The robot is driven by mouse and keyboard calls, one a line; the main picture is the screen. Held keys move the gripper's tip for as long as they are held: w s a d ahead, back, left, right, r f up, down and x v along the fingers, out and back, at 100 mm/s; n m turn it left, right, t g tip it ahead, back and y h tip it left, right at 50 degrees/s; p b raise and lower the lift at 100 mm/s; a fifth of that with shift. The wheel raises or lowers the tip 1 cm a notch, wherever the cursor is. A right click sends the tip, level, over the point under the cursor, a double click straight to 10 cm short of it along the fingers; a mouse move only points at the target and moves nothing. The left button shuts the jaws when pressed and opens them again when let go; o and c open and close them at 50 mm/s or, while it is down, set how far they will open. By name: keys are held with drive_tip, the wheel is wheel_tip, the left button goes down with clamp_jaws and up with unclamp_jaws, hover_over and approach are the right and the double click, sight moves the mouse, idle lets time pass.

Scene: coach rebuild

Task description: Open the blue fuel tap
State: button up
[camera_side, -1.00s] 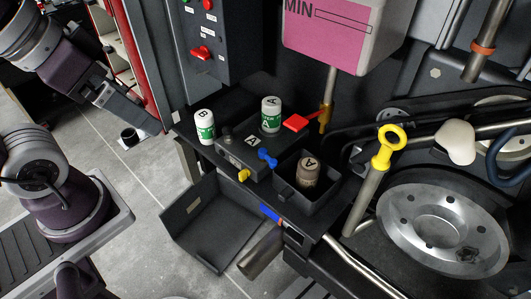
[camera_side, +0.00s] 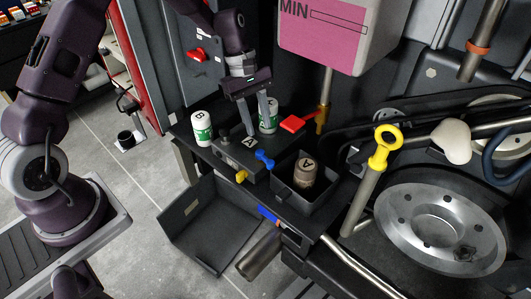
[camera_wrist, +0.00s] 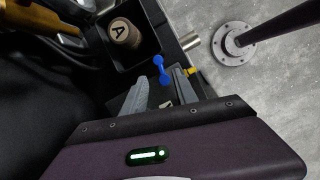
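The blue fuel tap (camera_side: 264,159) is a small blue lever on the dark block marked A (camera_side: 240,153), beside a yellow tap (camera_side: 241,176). My gripper (camera_side: 257,127) hangs over the block with its fingers apart, above and behind the blue tap. In the wrist view the blue tap (camera_wrist: 159,66) lies just beyond the fingertips of my open gripper (camera_wrist: 162,76). I see no contact with the tap.
A red tap (camera_side: 294,123) is at the right. A brown canister (camera_side: 306,170) sits in a dark box (camera_side: 325,195). A yellow-ringed dipstick (camera_side: 380,155) rises farther right.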

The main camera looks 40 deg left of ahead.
drive_tip(key=n, duration=0.1)
approach(267, 159)
drive_tip(key=shift+w+d+f+h, duration=0.15)
drive_tip(key=shift+f+h, duration=0.15)
drive_tip(key=shift+f, duration=0.45)
drive_tip(key=x, duration=0.6)
drive_tip(key=shift+d+f, duration=0.1)
drive_tip(key=shift+f, duration=0.3)
clamp_jaws()
